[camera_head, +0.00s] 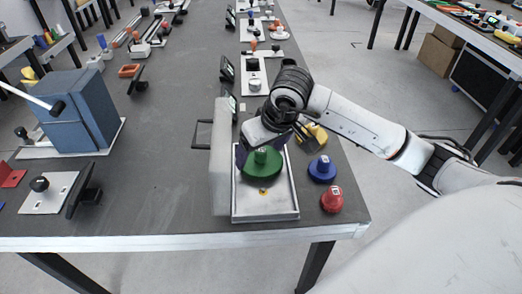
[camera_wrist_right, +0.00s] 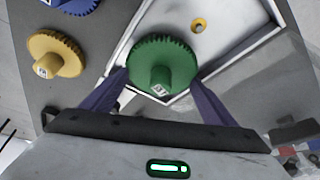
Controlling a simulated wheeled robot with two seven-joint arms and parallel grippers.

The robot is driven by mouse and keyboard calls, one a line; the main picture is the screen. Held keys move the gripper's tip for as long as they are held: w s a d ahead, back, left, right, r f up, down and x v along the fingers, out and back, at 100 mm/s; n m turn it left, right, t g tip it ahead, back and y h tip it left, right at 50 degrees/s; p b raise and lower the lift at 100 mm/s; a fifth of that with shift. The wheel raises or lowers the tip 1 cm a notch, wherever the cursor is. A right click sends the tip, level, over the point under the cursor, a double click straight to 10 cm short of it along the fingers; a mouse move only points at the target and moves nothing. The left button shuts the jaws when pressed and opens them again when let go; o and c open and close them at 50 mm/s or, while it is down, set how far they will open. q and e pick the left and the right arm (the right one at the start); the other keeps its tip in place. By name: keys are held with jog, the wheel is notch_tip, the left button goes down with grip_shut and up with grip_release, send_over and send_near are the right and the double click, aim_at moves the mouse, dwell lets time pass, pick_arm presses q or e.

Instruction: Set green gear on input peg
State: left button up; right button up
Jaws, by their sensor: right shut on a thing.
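The green gear (camera_head: 262,162) is held over the grey tray-like chassis (camera_head: 282,208) in the head view. My right gripper (camera_wrist_right: 160,84) is shut on the green gear (camera_wrist_right: 162,66), with a purple finger on each side of it in the right wrist view. A small yellow-orange peg (camera_head: 263,191) stands in the chassis, nearer the front than the gear. The peg also shows in the right wrist view (camera_wrist_right: 198,25), beyond the gear and apart from it. I cannot tell which peg is the input one. My left gripper is not in view.
A blue gear (camera_head: 322,169) and a red gear (camera_head: 332,199) lie right of the chassis. A yellow gear (camera_head: 315,132) is partly hidden by my right arm. A grey upright panel (camera_head: 222,160) stands along the chassis's left side.

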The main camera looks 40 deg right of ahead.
jog(key=shift+b, duration=0.35)
dwell(0.8)
jog(key=shift+f+b, duration=0.6)
jog(key=o, duration=0.9)
jog(key=shift+p+v, duration=0.65)
jog(key=shift+v, duration=0.3)
jog(key=p+v, duration=0.4)
jog(key=v, duration=0.5)
jog(key=shift+s+p, duration=0.1)
jog(key=shift+p, duration=0.25)
